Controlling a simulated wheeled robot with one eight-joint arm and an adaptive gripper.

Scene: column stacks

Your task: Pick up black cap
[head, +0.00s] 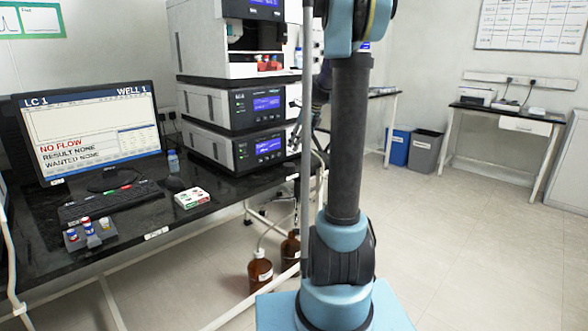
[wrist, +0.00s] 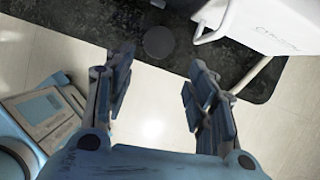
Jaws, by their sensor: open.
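A dark round disc, which looks like the black cap (wrist: 159,41), lies flat on the black speckled bench top (wrist: 93,22) in the wrist view, close to the bench's edge. It is low in contrast against the bench. I cannot make it out in the head view. My gripper (wrist: 160,66) is open and empty, with its two fingers apart on either side of the view. The disc shows beyond the fingertips, roughly midway between them, and nothing touches it. In the head view my gripper is mostly hidden behind my arm.
A white instrument (wrist: 262,25) stands right of the disc in the wrist view, near my right finger. The head view shows stacked instruments (head: 235,110), a monitor (head: 88,130), a keyboard (head: 110,200), a grey vial rack (head: 90,235) and brown bottles (head: 260,272) below the bench.

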